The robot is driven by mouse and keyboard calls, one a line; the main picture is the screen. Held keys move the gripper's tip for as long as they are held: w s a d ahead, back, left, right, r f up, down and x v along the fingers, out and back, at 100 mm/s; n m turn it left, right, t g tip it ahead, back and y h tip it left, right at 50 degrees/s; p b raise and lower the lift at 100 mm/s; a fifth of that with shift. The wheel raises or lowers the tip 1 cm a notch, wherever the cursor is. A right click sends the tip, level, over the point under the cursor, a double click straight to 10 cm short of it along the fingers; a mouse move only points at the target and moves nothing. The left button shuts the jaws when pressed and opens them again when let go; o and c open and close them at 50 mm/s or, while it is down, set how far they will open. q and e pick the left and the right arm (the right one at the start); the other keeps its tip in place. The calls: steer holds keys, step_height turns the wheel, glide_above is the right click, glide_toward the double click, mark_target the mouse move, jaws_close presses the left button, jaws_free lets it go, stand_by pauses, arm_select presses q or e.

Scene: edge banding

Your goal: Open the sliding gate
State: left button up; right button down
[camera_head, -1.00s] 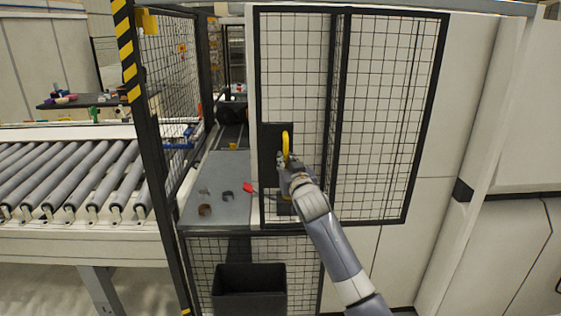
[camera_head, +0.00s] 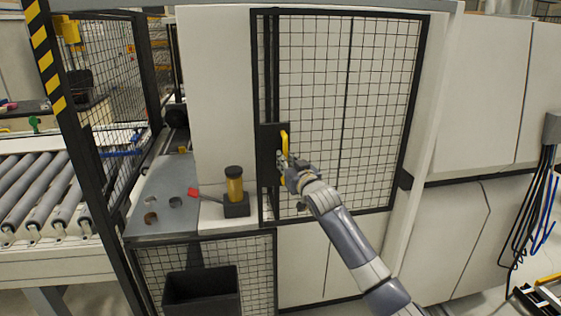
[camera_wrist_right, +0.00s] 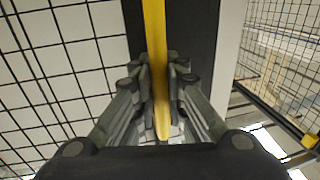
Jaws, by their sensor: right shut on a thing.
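The sliding gate (camera_head: 340,100) is a black-framed wire mesh panel in front of white machine panels in the head view. A black plate with a yellow handle (camera_head: 284,142) sits on its left edge. My right gripper (camera_head: 288,166) is at this handle. In the right wrist view the yellow handle (camera_wrist_right: 154,50) stands upright between the two fingers of my right gripper (camera_wrist_right: 161,90), which are shut on it. My left gripper is not in view. To the left of the gate there is an opening above a grey worktop (camera_head: 163,200).
A black bin (camera_head: 202,290) is below. A roller conveyor (camera_head: 45,195) and a striped post (camera_head: 50,60) are at left. Cables (camera_head: 540,200) hang at right.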

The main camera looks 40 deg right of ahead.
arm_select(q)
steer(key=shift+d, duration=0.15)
arm_select(e)
steer(key=shift+f, duration=0.25)
steer(key=c, duration=1.6)
jaws_free()
steer(key=shift+a, duration=0.1)
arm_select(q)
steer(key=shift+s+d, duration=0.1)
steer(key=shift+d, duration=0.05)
arm_select(e)
steer(key=shift+r, duration=0.2)
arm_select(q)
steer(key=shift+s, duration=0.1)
arm_select(e)
steer(key=shift+s+a+f, duration=0.1)
steer(key=shift+s, duration=0.15)
steer(key=v, duration=1.1)
steer(key=shift+s, duration=0.25)
